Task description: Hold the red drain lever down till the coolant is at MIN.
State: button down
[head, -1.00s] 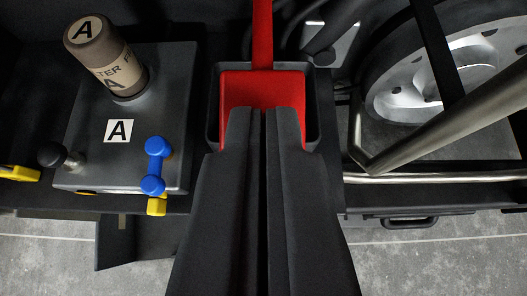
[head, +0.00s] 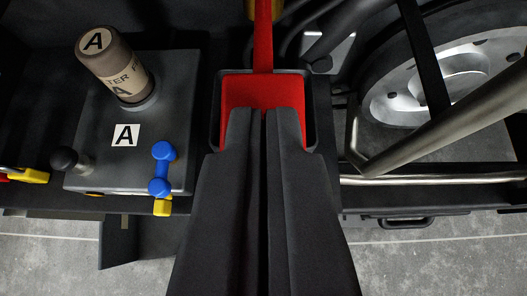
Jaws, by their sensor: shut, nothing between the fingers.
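The red drain lever shows as a broad red plate (head: 240,90) with a red bar (head: 263,45) running up out of the top of the picture. The plate sits inside a dark raised frame (head: 215,110). My gripper (head: 264,112) is shut and empty, and its fingertips lie over the middle of the red plate. The fingers hide the lower part of the plate. I cannot tell whether the tips touch it or how far it is pressed. No coolant level or MIN mark shows.
Left, a grey box (head: 90,165) carries a canister marked A (head: 118,70), a black knob (head: 65,159) and a blue handle (head: 160,170). Right, a metal tube (head: 440,120) crosses before a wheel (head: 400,100). A yellow piece (head: 280,10) shows at the red bar's top.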

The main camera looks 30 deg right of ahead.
jog(key=w+r+v, duration=0.1)
jog(key=r+v, duration=0.1)
jog(key=v, duration=1)
jog(key=shift+d+r, duration=0.15)
jog(key=shift+r, duration=0.2)
jog(key=s+a+r+n+t+y, duration=0.1)
jog(key=s+a+t, duration=0.15)
jog(key=a, duration=0.75)
jog(key=s+a+n+t+y, duration=0.1)
jog(key=s+a+n+t, duration=0.15)
jog(key=a, duration=0.85)
jog(key=s+a+f+n+t+y, duration=0.2)
jog(key=s+a+f+y, duration=0.1)
jog(key=s+a, duration=0.9)
jog(key=shift+s+a+n+t+y, duration=0.3)
jog(key=shift+a+n+y, duration=0.1)
jog(key=shift+a, duration=0.4)
